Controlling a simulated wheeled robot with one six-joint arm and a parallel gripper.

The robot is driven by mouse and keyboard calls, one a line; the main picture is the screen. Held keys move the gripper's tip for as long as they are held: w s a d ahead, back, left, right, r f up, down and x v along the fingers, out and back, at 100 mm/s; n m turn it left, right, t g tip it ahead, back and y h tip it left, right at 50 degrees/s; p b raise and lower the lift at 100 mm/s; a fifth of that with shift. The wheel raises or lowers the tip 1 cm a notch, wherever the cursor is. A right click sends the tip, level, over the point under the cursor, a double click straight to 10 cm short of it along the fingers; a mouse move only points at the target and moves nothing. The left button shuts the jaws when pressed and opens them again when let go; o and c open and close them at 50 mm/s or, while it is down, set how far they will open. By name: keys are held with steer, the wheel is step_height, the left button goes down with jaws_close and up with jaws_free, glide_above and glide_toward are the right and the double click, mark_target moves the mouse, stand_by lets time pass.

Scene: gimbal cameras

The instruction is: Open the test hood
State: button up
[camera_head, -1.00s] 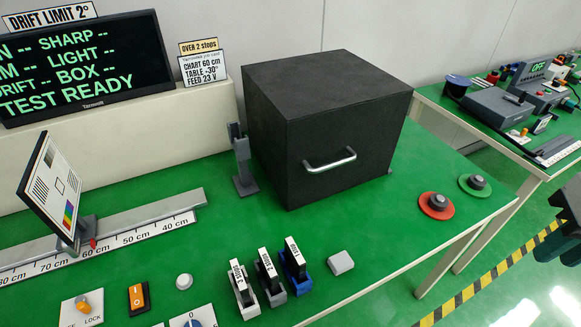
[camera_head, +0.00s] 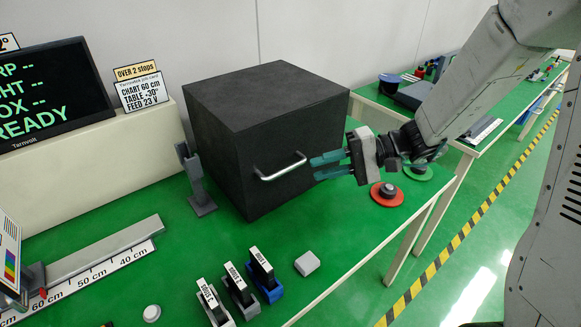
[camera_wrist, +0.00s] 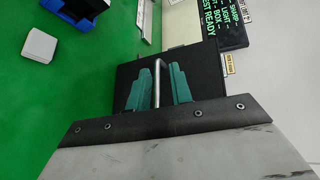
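The test hood (camera_head: 235,140) is a black box on the green bench, and it looks closed. A silver bar handle (camera_head: 280,168) is on its front face. My gripper (camera_head: 313,168) has teal fingers, parted and pointing at the handle from the right. The fingertips look a little short of the bar in the head view. In the wrist view the handle (camera_wrist: 158,88) shows in the gap between the two fingers (camera_wrist: 160,92), with the dark hood face (camera_wrist: 125,80) behind. I see no finger pressed on the bar.
A red-ringed button (camera_head: 387,194) lies below my gripper, and a green-ringed one (camera_head: 417,172) is behind it. Several labelled switches (camera_head: 237,284) and a grey block (camera_head: 307,263) stand in front of the hood. A grey post (camera_head: 196,180) stands at its left.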

mark_target(295, 167)
steer(key=w+f+m+t+y, duration=0.1)
steer(key=w+f+m+t, duration=0.15)
steer(key=w+f, duration=0.2)
steer(key=shift+t, duration=0.25)
steer(key=x, duration=0.5)
steer(key=w+x, duration=0.1)
steer(key=x, duration=0.1)
steer(key=shift+a+r, duration=0.1)
jaws_close()
